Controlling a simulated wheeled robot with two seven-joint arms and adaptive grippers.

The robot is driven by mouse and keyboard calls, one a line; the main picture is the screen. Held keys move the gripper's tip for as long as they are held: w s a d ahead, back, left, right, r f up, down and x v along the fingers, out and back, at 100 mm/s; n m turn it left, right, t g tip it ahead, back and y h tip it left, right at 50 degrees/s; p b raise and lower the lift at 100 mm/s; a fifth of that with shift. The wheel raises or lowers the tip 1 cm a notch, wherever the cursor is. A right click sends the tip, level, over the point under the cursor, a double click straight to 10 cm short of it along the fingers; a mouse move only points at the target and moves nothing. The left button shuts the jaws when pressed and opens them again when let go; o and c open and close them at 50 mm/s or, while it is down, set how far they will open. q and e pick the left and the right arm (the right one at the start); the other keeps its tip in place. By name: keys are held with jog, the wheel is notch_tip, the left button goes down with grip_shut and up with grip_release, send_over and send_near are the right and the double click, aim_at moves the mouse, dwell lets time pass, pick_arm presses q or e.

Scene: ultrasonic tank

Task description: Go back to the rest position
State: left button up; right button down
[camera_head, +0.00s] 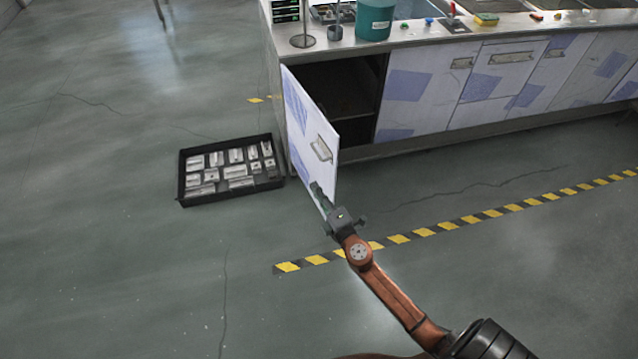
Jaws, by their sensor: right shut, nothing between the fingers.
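My right gripper (317,190) is at the end of the orange arm that comes in from the lower right. Its fingers are shut with nothing between them. They are at the lower part of the open cabinet door (300,125), below its handle (321,149); I cannot tell whether they touch it. The door is swung out from the cabinet (418,85) toward me, and the dark inside of the cabinet shows behind it. My left gripper is not in view.
A black tray (181,186) with several metal parts stands on the floor left of the door. A green container (375,20) and small items stand on the counter. Yellow-black tape (425,232) crosses the floor. The floor (130,270) at left is clear.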

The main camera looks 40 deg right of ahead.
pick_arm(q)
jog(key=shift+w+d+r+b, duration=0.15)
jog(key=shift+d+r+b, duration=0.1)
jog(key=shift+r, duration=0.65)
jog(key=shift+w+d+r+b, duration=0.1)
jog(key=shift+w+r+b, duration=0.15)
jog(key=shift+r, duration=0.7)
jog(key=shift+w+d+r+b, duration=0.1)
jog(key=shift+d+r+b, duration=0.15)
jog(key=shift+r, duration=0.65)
pick_arm(e)
jog(key=s+d, duration=0.1)
jog(key=s, duration=0.7)
jog(key=shift+d, duration=0.15)
jog(key=shift+f, duration=0.1)
